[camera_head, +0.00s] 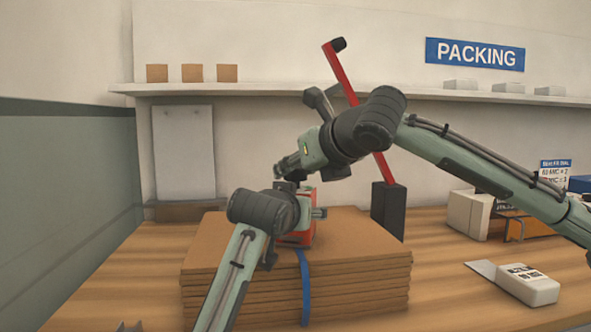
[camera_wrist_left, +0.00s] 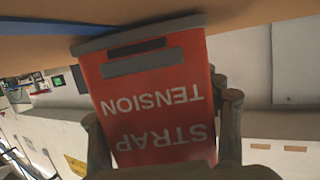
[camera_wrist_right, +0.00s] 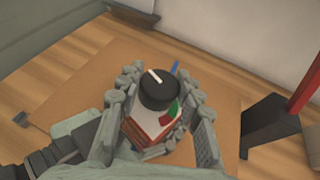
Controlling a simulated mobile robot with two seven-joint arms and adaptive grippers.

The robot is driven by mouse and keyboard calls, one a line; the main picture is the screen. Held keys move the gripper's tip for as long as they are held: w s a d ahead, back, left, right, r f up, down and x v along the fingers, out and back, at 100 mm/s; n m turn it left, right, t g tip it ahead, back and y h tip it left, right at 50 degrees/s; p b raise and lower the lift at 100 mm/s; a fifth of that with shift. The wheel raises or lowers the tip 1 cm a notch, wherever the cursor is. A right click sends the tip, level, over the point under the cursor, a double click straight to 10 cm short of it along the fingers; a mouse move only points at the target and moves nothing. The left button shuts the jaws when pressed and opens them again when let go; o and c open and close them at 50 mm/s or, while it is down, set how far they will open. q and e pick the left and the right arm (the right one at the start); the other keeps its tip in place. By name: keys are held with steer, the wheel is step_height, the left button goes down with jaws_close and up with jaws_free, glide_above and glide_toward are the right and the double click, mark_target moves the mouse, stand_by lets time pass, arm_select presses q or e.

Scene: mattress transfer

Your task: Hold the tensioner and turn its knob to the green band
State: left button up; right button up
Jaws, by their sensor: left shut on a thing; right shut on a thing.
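The red strap tensioner (camera_head: 303,237) stands on the stack of brown boards (camera_head: 345,250), over the blue strap (camera_head: 305,285). In the left wrist view its red face (camera_wrist_left: 150,85) reads STRAP TENSION, upside down. My left gripper (camera_wrist_left: 165,125) is shut on its body, one finger on each side. In the right wrist view the black knob (camera_wrist_right: 159,92) has a white pointer line directed to the upper left. A green band (camera_wrist_right: 175,109) shows at the lower right of the knob, with red below it. My right gripper (camera_wrist_right: 160,100) is shut on the knob, fingers on either side.
A red lever (camera_head: 340,75) rises from a black stand (camera_head: 388,210) behind the right arm. A white device (camera_head: 527,285) and boxes (camera_head: 468,213) sit on the right of the wooden table (camera_head: 440,290). A shelf (camera_head: 270,89) runs along the back wall.

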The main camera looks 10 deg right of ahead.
steer(key=m+h, duration=0.2)
steer(key=h, duration=0.1)
steer(key=m+h, duration=0.3)
steer(key=shift+a, duration=0.2)
steer(key=m+h, duration=0.2)
steer(key=h, duration=0.1)
steer(key=shift+m, duration=0.4)
steer(key=m+g+h, duration=0.1)
steer(key=m+h, duration=0.1)
steer(key=h, duration=0.1)
steer(key=shift+a+r+m+g, duration=0.1)
steer(key=shift+r+m+g, duration=0.05)
steer(key=shift+m+g, duration=0.2)
steer(key=m+g+h, duration=0.3)
steer(key=m+g, duration=0.1)
steer(key=shift+h, duration=0.3)
steer(key=m+g, duration=0.1)
steer(key=m+g+h, duration=0.1)
steer(key=m+g, duration=0.2)
steer(key=shift+d+f+h, duration=0.3)
steer(key=shift+g, duration=0.25)
steer(key=shift+m, duration=0.25)
steer(key=o, duration=1.2)
steer(key=shift+r, duration=0.1)
steer(key=shift+c, duration=0.2)
